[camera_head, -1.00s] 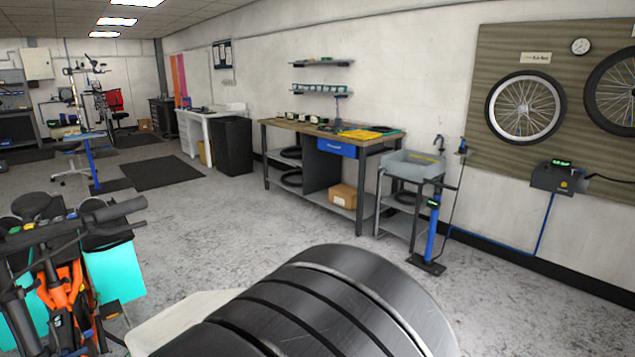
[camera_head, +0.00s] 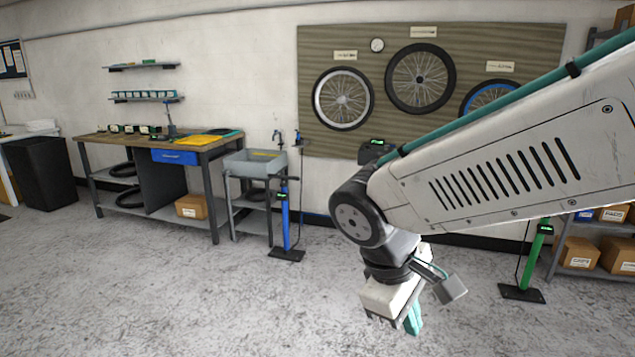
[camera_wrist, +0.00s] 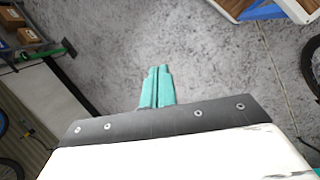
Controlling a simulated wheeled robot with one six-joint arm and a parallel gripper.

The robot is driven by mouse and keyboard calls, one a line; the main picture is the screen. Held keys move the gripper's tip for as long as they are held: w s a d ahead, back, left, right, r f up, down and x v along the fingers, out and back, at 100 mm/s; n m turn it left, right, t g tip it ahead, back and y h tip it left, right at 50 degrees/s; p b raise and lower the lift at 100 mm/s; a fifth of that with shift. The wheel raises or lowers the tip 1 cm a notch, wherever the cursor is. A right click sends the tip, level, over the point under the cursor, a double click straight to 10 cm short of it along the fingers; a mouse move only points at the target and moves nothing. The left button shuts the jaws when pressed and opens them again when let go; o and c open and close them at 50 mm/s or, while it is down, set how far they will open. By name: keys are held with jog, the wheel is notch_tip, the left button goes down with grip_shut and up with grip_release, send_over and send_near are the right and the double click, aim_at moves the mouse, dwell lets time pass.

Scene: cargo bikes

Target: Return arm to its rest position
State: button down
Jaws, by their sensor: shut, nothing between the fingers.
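My gripper (camera_head: 414,318) hangs at the end of my white arm in the right half of the head view, with its teal fingers pointing down over bare floor. In the wrist view the two teal fingers of my gripper (camera_wrist: 157,86) lie side by side, shut and empty. The arm reaches in from the right edge of the head view and bends down at a dark round joint. Nothing touches the fingers.
A workbench (camera_head: 222,150) stands along the wall, beside a grey sink (camera_head: 256,163) and a blue pump (camera_head: 285,215). A green pump (camera_head: 537,255) and a shelf of cardboard boxes (camera_head: 618,256) are at right. Grey floor (camera_head: 150,290) is clear in front.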

jog(key=s+d+r+m+y, duration=0.3)
jog(key=s+d+m, duration=0.6)
jog(key=s+d, duration=0.3)
jog(key=shift+d+r+t+y, duration=0.3)
jog(key=shift+d+r+y, duration=0.1)
jog(key=shift+d+y, duration=0.2)
